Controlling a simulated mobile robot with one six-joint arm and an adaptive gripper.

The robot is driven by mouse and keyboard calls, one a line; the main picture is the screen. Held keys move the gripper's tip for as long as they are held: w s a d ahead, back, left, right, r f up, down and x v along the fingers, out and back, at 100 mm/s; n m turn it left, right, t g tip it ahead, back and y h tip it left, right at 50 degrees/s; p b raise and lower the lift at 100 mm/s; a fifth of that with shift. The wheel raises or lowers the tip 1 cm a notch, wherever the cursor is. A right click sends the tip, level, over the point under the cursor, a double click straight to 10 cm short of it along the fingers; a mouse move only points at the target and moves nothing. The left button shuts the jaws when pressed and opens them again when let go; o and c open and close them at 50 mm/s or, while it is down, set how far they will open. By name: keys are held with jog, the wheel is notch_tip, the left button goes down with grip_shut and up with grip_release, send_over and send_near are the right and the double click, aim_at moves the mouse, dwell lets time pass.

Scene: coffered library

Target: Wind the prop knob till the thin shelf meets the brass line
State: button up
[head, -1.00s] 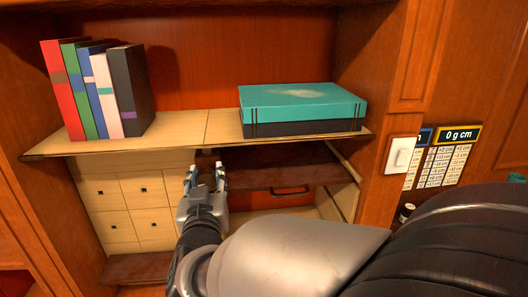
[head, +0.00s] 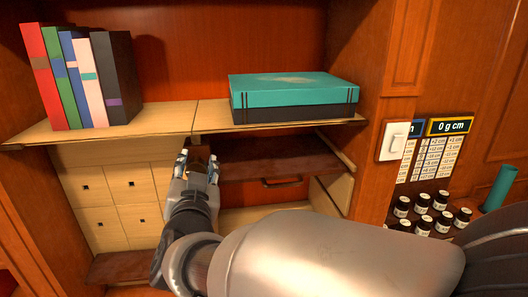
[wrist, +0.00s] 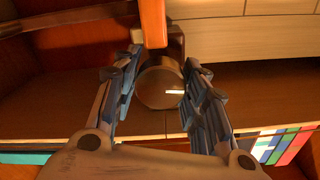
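The thin pale shelf (head: 165,117) spans the bookcase in two boards that meet near its middle. It carries books and a box. My gripper (head: 197,165) is just below that joint, fingers apart. In the wrist view, the round brown knob (wrist: 160,88) sits between the two fingers of my gripper (wrist: 163,62), one on each side. The fingers look very close to its rim; firm contact does not show. In the head view the knob is mostly hidden by my gripper. I cannot make out the brass line.
Several upright books (head: 85,80) stand left on the shelf, a teal-and-black box (head: 290,95) right. Below are pale drawers (head: 110,205) and a dark board (head: 265,155). A white switch (head: 393,141), charts (head: 440,145), several small jars (head: 422,203) and a teal cylinder (head: 499,187) are at right.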

jog(key=o, duration=0.3)
jog(key=shift+o, duration=0.2)
jog(key=v, duration=1.2)
